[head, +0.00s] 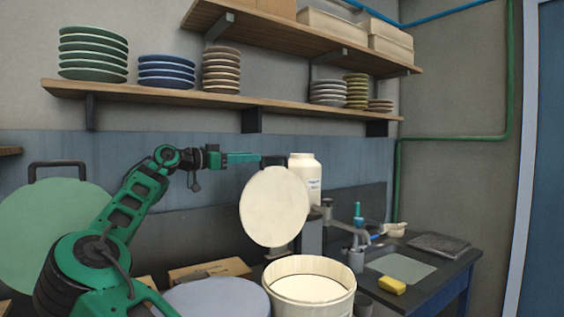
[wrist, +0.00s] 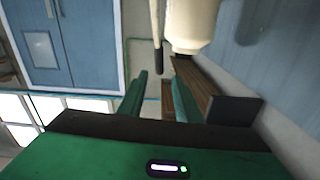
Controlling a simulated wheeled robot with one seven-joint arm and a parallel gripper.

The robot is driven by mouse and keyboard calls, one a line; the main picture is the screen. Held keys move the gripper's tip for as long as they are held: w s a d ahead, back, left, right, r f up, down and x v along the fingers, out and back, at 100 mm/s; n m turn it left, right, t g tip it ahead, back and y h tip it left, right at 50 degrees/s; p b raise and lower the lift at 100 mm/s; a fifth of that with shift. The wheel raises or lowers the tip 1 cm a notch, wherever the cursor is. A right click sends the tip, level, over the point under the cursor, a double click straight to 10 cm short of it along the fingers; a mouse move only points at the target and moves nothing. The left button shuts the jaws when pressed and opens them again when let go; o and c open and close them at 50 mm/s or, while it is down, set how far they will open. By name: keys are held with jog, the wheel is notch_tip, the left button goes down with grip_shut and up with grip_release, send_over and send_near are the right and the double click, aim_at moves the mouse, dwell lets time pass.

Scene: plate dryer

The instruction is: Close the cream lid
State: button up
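The cream lid (head: 274,208) stands raised, nearly upright, behind the open cream drum (head: 310,290). The lid has a dark handle (head: 274,160) on its top edge. My gripper (head: 258,157) is level with that handle, its fingertips just to the left of it. In the wrist view my gripper (wrist: 162,97) is open, with a finger on each side and nothing held between them. A dark bar (wrist: 157,45), which looks like the handle, lies ahead of the fingers. Exact contact with the handle cannot be told.
A green lid (head: 55,238) stands raised at the left, and a grey-blue lid (head: 215,299) lies flat beside the drum. A white jar (head: 305,178) stands behind the cream lid. A shelf (head: 225,100) with plate stacks runs above my gripper. A sink (head: 400,266) is at right.

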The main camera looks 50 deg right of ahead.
aim_at(282, 157)
jog(key=x, duration=1)
jog(key=shift+d+f, duration=0.3)
jog(key=shift+d, duration=0.05)
grip_shut()
